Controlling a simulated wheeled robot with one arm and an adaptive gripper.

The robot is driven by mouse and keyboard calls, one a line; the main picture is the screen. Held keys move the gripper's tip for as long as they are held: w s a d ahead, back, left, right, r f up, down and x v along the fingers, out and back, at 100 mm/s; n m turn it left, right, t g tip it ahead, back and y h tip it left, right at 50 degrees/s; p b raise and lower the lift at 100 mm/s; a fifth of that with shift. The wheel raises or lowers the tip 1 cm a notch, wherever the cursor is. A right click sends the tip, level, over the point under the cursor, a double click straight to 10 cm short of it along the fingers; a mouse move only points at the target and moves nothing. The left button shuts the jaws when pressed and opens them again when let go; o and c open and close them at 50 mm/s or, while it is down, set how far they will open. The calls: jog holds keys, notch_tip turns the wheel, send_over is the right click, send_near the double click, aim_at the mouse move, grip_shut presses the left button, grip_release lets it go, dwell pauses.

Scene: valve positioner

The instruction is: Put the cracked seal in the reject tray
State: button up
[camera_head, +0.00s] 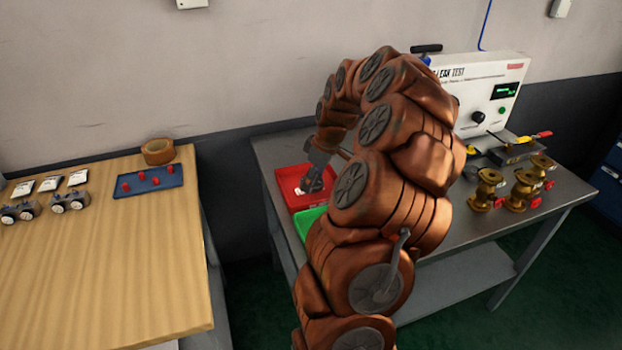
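The red tray (284,182), which looks like the reject tray, sits at the left end of the grey metal bench. My gripper (309,188) is low over this tray, pointing down, and my arm arches over it from the right. The gripper is small and dark here, and I cannot tell whether its fingers are apart or closed. A small white patch (298,191) shows beside the fingertips in the tray; I cannot tell whether it is a label or something else. I cannot make out the cracked seal.
A green tray (309,217) adjoins the red one, partly behind my arm. Several brass valves (525,190) and a leak test unit (490,95) stand on the bench's right. A wooden table (110,265) at left holds a blue pegboard (148,181) and tape roll (158,151).

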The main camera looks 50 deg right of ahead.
jog(key=shift+w+d+f+p, duration=0.1)
jog(key=shift+w+d+p, duration=0.05)
jog(key=shift+w+d, duration=0.5)
jog(key=shift+w+d+f+p, duration=0.15)
jog(key=shift+w+d, duration=0.25)
jog(key=shift+w, duration=0.35)
jog(key=shift+f+p, duration=0.45)
jog(key=shift+f, duration=1.2)
jog(key=shift+f, duration=0.2)
jog(key=o, duration=1.5)
jog(key=shift+o, duration=0.2)
jog(key=shift+r, duration=0.15)
jog(key=shift+d+r, duration=0.1)
jog(key=shift+r, duration=0.35)
jog(key=b+v, duration=0.1)
jog(key=v, duration=1)
jog(key=shift+s+r+b, duration=0.1)
jog(key=shift+s+b, duration=0.1)
jog(key=shift+b, duration=0.2)
